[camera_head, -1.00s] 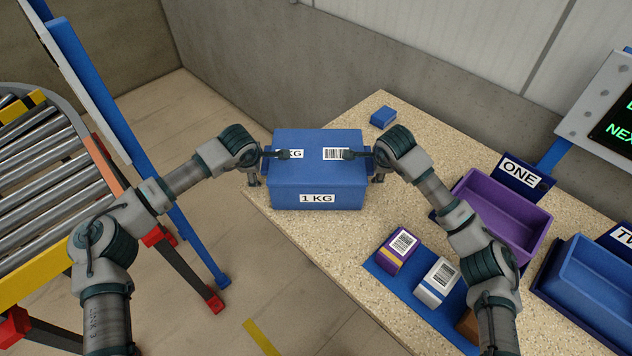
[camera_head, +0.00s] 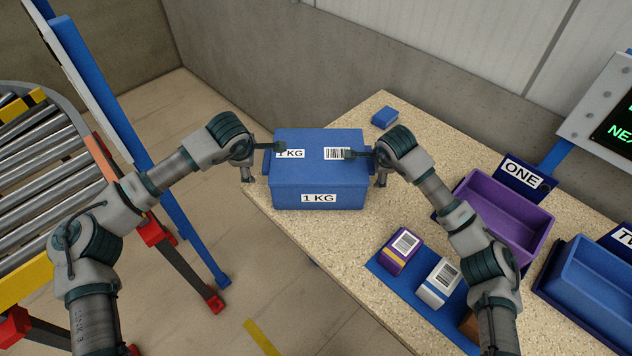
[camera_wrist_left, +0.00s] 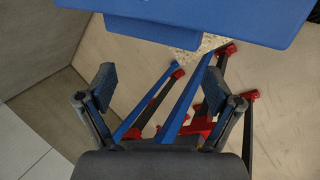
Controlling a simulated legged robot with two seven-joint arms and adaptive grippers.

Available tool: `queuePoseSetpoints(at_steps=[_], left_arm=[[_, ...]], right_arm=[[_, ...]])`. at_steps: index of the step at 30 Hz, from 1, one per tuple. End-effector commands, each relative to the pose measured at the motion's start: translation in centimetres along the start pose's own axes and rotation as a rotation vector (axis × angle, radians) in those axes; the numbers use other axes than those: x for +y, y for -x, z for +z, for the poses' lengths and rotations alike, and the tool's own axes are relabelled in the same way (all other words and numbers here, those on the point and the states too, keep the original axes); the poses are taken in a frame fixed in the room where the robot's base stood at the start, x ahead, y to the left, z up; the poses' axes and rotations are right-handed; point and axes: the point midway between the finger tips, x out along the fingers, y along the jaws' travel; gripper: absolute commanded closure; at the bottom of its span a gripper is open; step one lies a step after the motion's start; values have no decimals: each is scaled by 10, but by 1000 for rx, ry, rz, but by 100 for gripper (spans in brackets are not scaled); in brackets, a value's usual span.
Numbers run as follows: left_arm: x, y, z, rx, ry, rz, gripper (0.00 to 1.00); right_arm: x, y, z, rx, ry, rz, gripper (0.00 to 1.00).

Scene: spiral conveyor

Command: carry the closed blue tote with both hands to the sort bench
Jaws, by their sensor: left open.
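The closed blue tote (camera_head: 320,170) with 1 KG labels sits upright at the bench's left end in the head view. Its blue side and a protruding handle tab (camera_wrist_left: 150,32) show at the top of the left wrist view. My left gripper (camera_head: 262,160) is at the tote's left side, fingers spread and empty. In the left wrist view its two fingers (camera_wrist_left: 164,90) stand apart, with the tab beyond them, not between them. My right gripper (camera_head: 368,166) is at the tote's right side; its grip on the handle is hidden. The sort bench (camera_head: 285,222) is speckled tan.
A small blue box (camera_head: 384,117) lies behind the tote. Purple (camera_head: 512,221) and blue (camera_head: 600,285) bins, several small boxes on a blue mat (camera_head: 398,287) and a screen (camera_head: 612,110) are at right. A roller conveyor (camera_head: 45,180) and blue posts stand at left.

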Motion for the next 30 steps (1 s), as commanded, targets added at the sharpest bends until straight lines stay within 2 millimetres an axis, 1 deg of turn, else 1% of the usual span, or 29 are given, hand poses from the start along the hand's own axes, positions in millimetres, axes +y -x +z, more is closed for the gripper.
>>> queuePoseSetpoints(at_steps=[1,3,6,10,13,17,21,24,27,30], left_arm=[[1,12,0,0,0,2,9],[1,25,0,0,-1,1,9],[1,40,0,0,-1,0,9],[0,51,1,0,-1,-1,9],[0,54,1,0,-1,-2,9],[0,54,1,0,0,-2,9],[0,54,1,0,0,-2,9],[0,53,0,0,0,-2,9],[0,53,0,0,0,-2,9],[0,53,1,0,0,-3,9]], right_arm=[[0,0,0,0,0,0,9],[0,0,-1,0,0,0,9],[0,-1,-1,0,0,0,9],[0,0,-1,-1,0,0,9],[-1,7,-1,0,-1,-1,9],[-1,30,-1,1,1,-4,9],[-2,63,1,2,2,-4,9],[-2,84,1,2,2,-4,9],[-2,101,2,2,1,-2,9],[-1,112,3,2,2,0,9]])
